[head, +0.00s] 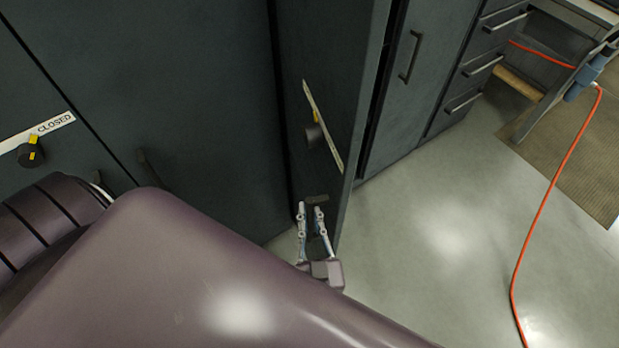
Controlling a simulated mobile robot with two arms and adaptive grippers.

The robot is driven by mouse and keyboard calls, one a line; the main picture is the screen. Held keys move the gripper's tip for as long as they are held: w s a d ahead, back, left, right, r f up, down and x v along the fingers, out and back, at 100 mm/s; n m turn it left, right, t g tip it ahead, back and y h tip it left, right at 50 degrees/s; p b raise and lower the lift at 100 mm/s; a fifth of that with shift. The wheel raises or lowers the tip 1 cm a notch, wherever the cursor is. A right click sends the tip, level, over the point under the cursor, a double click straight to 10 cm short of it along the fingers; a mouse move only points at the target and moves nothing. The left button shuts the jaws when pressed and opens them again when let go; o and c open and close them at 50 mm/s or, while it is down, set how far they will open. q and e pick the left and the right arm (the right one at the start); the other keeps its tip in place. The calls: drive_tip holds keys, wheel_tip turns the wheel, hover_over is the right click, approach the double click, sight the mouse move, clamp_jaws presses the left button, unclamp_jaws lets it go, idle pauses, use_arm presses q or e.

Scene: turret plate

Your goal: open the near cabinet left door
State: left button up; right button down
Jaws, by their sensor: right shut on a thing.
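A dark grey cabinet door (312,45) in the middle of the head view stands at an angle to the dark panels on its left. It carries a slanted white label strip (334,150), a black knob (313,136) with a yellow mark, and a dark handle (317,199) low down. My right gripper (310,208) is shut on this handle, its fingers reaching up from below in the picture. My own purple arm covers the lower left, hiding part of the cabinet front. My left gripper is not in view.
A panel at the left bears a "CLOSED" label (55,124) and a black knob (31,154). Drawers (475,70) stand at the upper right. An orange hose (545,200) lies on the floor at the right. The grey floor (430,240) right of the door is clear.

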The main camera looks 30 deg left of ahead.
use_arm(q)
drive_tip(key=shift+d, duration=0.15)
use_arm(e)
drive_tip(key=shift+w+r, duration=0.2)
drive_tip(key=shift+r, duration=0.15)
drive_tip(key=c, duration=2.3)
unclamp_jaws()
drive_tip(key=shift+o, duration=0.3)
drive_tip(key=shift+w+a+f, duration=0.1)
drive_tip(key=shift+f, duration=0.2)
drive_tip(key=v, duration=1.2)
